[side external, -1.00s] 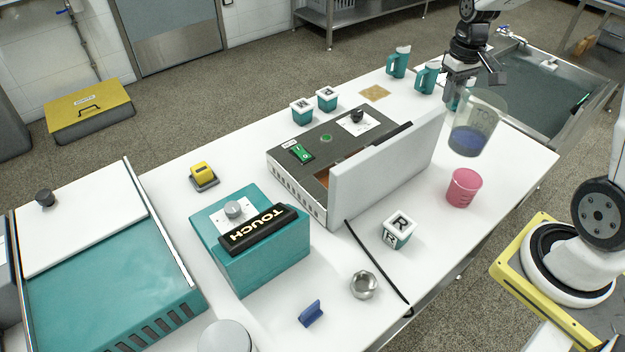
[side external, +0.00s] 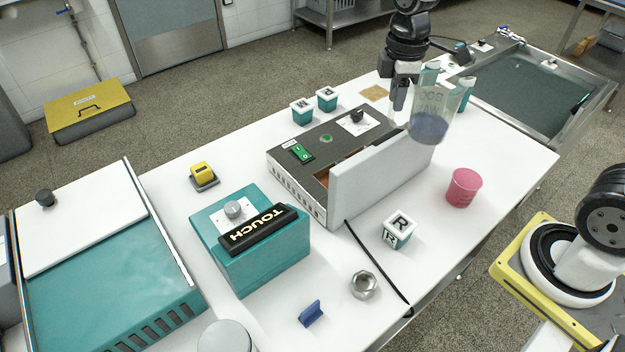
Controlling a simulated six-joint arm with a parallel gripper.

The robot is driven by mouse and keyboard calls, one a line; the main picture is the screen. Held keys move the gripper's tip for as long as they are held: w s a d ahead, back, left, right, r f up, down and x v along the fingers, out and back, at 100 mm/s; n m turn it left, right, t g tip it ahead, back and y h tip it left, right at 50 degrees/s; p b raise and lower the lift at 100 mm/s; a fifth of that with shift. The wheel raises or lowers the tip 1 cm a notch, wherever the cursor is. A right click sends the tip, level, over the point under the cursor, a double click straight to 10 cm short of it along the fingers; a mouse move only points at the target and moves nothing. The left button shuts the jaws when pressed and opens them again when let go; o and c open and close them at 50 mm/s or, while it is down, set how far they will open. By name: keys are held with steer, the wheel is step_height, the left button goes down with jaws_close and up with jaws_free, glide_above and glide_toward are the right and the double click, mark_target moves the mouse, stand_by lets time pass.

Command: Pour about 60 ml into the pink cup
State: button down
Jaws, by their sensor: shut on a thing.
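The pink cup (side external: 463,188) stands upright on the white table, right of the open-lidded control box. A clear beaker (side external: 432,112) with dark blue liquid in its bottom is held in the air, nearly upright, above and left of the pink cup. My gripper (side external: 400,98) is at the beaker's left side and shut on it; the fingertips are partly hidden by the beaker. The beaker is apart from the cup.
The control box's raised white lid (side external: 375,172) stands just below and left of the beaker. Teal cups (side external: 466,92) stand behind it. A lettered cube (side external: 399,230), a metal nut (side external: 364,285) and a black cable lie nearer. A sink (side external: 530,90) is at the back right.

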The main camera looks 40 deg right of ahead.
mark_target(462, 87)
steer(key=shift+a+r+n, duration=0.1)
steer(key=shift+a+n, duration=0.3)
steer(key=shift+a, duration=0.05)
steer(key=shift+s+d, duration=0.1)
steer(key=shift+s+d+r+t+y, duration=0.15)
steer(key=shift+s+d+t+y, duration=0.15)
steer(key=shift+d+t+y, duration=0.4)
steer(key=shift+s+d+r+t+y, duration=0.2)
steer(key=shift+s+d+r+y, duration=0.15)
steer(key=shift+d+y, duration=0.2)
steer(key=shift+s+d+r+t+y, duration=0.2)
steer(key=shift+s+d+r+y, duration=0.15)
steer(key=shift+y, duration=0.2)
steer(key=shift+s+d+f+t+y, duration=0.25)
steer(key=shift+s+d+t+y, duration=0.1)
steer(key=shift+d+y, duration=0.25)
steer(key=shift+s+d+f+t+y, duration=0.1)
steer(key=shift+s+d+t+y, duration=0.25)
steer(key=shift+d, duration=0.2)
steer(key=shift+s+d+t+y, duration=0.2)
steer(key=shift+s+d+y, duration=0.15)
steer(key=shift+d, duration=0.2)
steer(key=shift+s+d+t+y, duration=0.4)
steer(key=shift+d+t+y, duration=0.25)
steer(key=shift+y, duration=0.25)
steer(key=shift+s+d+t+y, duration=0.45)
steer(key=shift+d+y, duration=0.3)
steer(key=shift+y, duration=0.15)
steer(key=shift+d, duration=0.1)
